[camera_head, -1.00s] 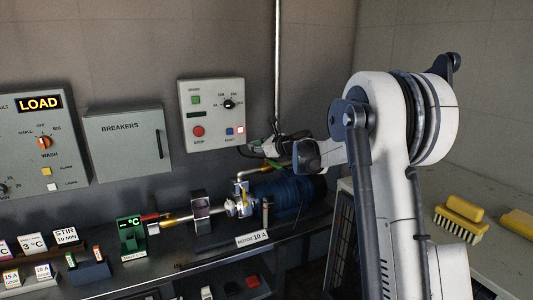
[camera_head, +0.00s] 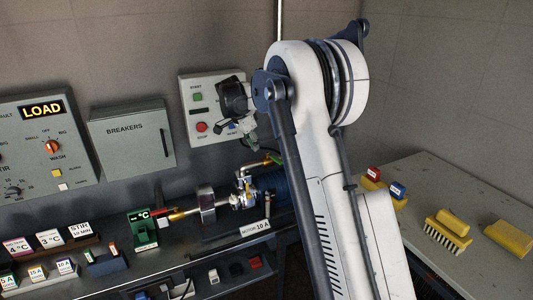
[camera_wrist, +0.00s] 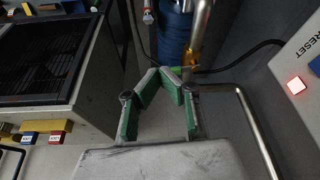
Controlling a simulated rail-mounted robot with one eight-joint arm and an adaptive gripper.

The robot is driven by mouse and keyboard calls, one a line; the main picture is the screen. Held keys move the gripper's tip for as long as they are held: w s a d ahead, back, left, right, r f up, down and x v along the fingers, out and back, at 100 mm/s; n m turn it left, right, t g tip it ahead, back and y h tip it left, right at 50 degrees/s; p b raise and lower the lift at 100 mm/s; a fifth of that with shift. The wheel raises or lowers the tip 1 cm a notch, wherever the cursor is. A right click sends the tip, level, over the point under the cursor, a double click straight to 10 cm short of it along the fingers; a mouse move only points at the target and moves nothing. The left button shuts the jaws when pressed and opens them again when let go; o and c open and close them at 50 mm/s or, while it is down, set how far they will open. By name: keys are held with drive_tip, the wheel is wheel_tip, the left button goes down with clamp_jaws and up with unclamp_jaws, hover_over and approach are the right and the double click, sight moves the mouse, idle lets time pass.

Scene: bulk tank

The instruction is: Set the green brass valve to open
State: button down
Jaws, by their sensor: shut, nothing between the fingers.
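The brass valve with a green handle (camera_head: 276,158) sits on the pipe above the blue motor in the head view, partly hidden by my arm. The wrist view shows its brass body (camera_wrist: 193,58) on the upright metal pipe, beyond my fingertips. The handle's exact angle is hard to tell. My gripper (camera_head: 249,132) is in front of the control box, up and left of the valve. In the wrist view my gripper (camera_wrist: 160,76) has its green-padded fingers angled together at the tips, with nothing between them.
A black cable (camera_wrist: 240,58) crosses near the valve. Brushes (camera_head: 447,231) lie on the right-hand counter.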

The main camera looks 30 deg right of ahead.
sight(277, 160)
drive_tip(key=w+d+f+p, duration=0.1)
drive_tip(key=d+f+p, duration=0.1)
drive_tip(key=d+f, duration=0.5)
drive_tip(key=shift+x, duration=1.1)
drive_tip(key=shift+a+f+n, duration=0.1)
drive_tip(key=shift+n, duration=0.2)
